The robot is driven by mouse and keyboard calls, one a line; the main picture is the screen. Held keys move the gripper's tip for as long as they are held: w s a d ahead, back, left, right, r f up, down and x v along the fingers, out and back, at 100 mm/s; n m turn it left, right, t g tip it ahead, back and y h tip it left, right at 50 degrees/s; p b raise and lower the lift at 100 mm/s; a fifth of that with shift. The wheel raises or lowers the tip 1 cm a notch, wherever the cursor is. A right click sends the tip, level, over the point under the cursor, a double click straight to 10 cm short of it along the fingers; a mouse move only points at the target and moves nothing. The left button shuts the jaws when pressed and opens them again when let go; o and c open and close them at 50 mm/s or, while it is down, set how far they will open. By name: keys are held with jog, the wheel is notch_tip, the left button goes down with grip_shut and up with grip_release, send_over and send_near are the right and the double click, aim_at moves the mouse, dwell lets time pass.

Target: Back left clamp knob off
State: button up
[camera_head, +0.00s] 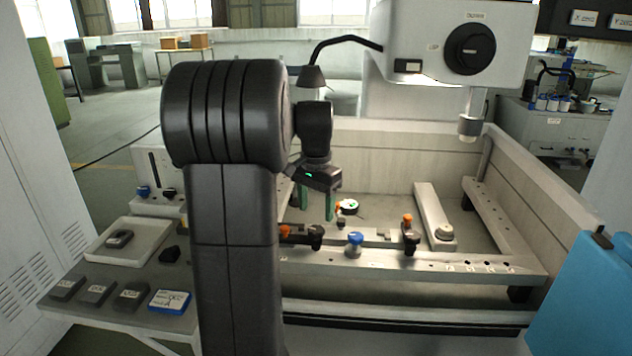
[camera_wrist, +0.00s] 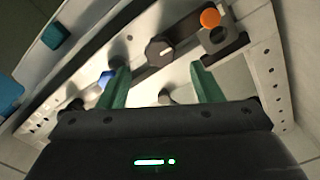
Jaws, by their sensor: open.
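My gripper (camera_head: 315,205) has two green fingers and hangs over the left part of the machine's work frame. In the wrist view its fingers (camera_wrist: 161,82) stand apart. A dark round knob with a white mark (camera_wrist: 159,50) shows beyond and between them, with nothing gripped. An orange knob (camera_wrist: 210,18) lies to its right and a blue knob (camera_wrist: 104,78) by the left finger. In the head view, an orange knob (camera_head: 285,231), a black knob (camera_head: 316,232) and a blue knob (camera_head: 355,239) sit along the front rail. I cannot tell which is the back left clamp knob.
Another black knob (camera_head: 411,236) and an orange knob (camera_head: 407,218) stand farther right on the rail (camera_head: 450,265). The machine head (camera_head: 440,45) hangs above the tank. A side table (camera_head: 125,315) at left bears a white tray (camera_head: 95,252). A blue object (camera_head: 580,300) stands at right.

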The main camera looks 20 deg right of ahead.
aim_at(316, 228)
notch_tip(316, 228, up, 8)
jog(key=shift+r, duration=0.15)
dwell(0.5)
notch_tip(316, 228, down, 14)
jog(key=shift+r, duration=0.1)
dwell(0.4)
jog(key=shift+m, duration=0.4)
jog(key=m+b, duration=0.2)
jog(key=m, duration=0.2)
jog(key=shift+m, duration=0.3)
jog(key=m+b, duration=0.4)
jog(key=m, duration=0.1)
jog(key=shift+f+m, duration=0.2)
jog(key=shift+m, duration=0.1)
notch_tip(316, 228, up, 10)
jog(key=shift+p, duration=0.35)
dwell(1.1)
